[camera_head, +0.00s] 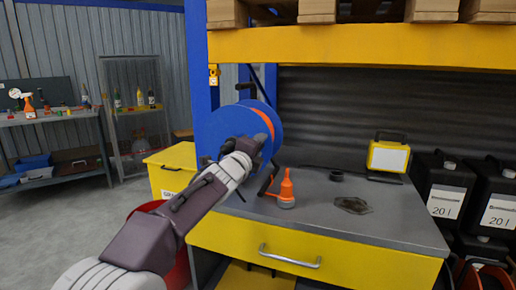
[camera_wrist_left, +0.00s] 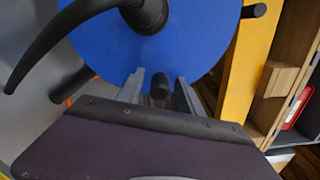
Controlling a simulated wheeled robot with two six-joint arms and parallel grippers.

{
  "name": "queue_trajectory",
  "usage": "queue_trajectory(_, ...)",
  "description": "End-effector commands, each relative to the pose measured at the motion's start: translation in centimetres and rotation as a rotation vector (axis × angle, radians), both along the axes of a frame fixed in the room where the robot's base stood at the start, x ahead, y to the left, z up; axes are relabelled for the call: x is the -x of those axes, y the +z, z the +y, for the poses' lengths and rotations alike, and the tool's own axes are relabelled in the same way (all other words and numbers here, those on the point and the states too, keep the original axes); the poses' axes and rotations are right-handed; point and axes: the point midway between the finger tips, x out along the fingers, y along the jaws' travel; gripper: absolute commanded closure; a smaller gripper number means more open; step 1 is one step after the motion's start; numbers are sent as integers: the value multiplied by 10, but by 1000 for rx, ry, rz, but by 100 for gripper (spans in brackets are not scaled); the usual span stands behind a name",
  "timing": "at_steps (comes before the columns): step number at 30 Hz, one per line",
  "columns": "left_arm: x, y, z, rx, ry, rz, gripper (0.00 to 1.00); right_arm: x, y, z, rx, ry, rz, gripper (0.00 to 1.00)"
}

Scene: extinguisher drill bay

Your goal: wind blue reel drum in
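The blue reel drum (camera_head: 222,128) stands on the grey bench top, with an orange band along its right edge. In the left wrist view its blue face (camera_wrist_left: 205,40) fills the upper middle, with a black hub (camera_wrist_left: 150,12) and a curved black arm (camera_wrist_left: 50,38) reaching left. My left gripper (camera_head: 250,148) is close in front of the drum, covering part of it. In the left wrist view my left gripper's fingers (camera_wrist_left: 161,82) are apart, with a dark knob (camera_wrist_left: 160,86) between them and small gaps visible beside it. My right gripper is not in view.
A dark flat patch (camera_head: 352,205), a small black ring (camera_head: 336,176) and a yellow lamp (camera_head: 388,157) are farther right. A blue post (camera_head: 196,60) rises behind the drum; a yellow shelf beam (camera_head: 360,47) crosses above.

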Motion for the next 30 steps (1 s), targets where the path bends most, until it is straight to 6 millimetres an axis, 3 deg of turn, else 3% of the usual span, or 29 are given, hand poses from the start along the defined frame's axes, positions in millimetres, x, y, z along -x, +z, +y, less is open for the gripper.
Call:
queue_trajectory(5, 9, 0, 3, 1, 0, -2, 56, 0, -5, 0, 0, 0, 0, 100)
queue_trajectory(18, 81, 0, 26, 0, 1, 0, 56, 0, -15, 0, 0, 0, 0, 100)
queue_trajectory(30, 85, 4, 32, 0, 10, 1, 56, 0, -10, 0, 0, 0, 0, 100)
